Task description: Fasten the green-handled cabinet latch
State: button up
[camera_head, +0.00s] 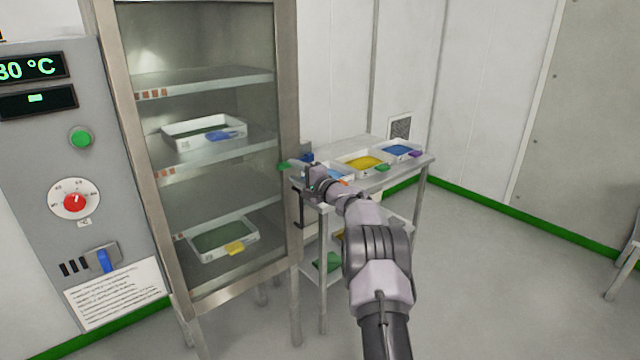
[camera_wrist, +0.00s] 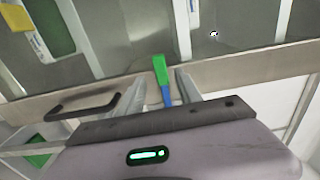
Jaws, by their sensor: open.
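The glass-door cabinet (camera_head: 287,90) stands left of centre, and its door looks closed. The latch's green handle (camera_head: 284,166) sticks out to the left at the door's right edge. It also shows in the wrist view as a green handle (camera_wrist: 160,68) with a blue part (camera_wrist: 166,97) below it. My gripper (camera_head: 305,172) is at the latch, at the cabinet's right side. In the wrist view my gripper (camera_wrist: 160,76) is open, with the green handle between its two fingers and a gap on each side. The latch's catch is hidden, so I cannot tell whether it is engaged.
A black door handle (camera_wrist: 85,104) is left of the fingers in the wrist view. A steel table (camera_head: 425,160) with trays stands right of the cabinet, close behind my arm. A control panel (camera_head: 50,130) is at the left. The floor (camera_head: 500,270) at the right is largely clear.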

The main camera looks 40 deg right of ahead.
jog(key=s+d+p, duration=0.1)
jog(key=s, duration=1.3)
jog(key=shift+p, duration=0.4)
jog(key=shift+w, duration=0.1)
jog(key=s+a+r+n+g+y, duration=0.2)
jog(key=s+a+r, duration=0.1)
jog(key=a, duration=0.7)
jog(key=s+a+r+n+g+y, duration=0.2)
jog(key=s+a+r+n+g, duration=0.1)
jog(key=a, duration=0.7)
jog(key=s+a+r+n+g+y, duration=0.2)
jog(key=s+a, duration=0.1)
jog(key=a, duration=0.7)
jog(key=s+a+n+g+h, duration=0.1)
jog(key=s+a+n+g, duration=0.25)
jog(key=s+a, duration=0.9)
jog(key=s+d+f+n+g+h, duration=0.1)
jog(key=s+f+h, duration=0.1)
jog(key=s, duration=0.7)
jog(key=s+d+f+n+h, duration=0.1)
jog(key=s+d+f+h, duration=0.1)
jog(key=s, duration=0.6)
jog(key=shift+s+f+g+h, duration=0.3)
jog(key=shift+s+f+g, duration=0.1)
jog(key=shift+f, duration=0.4)
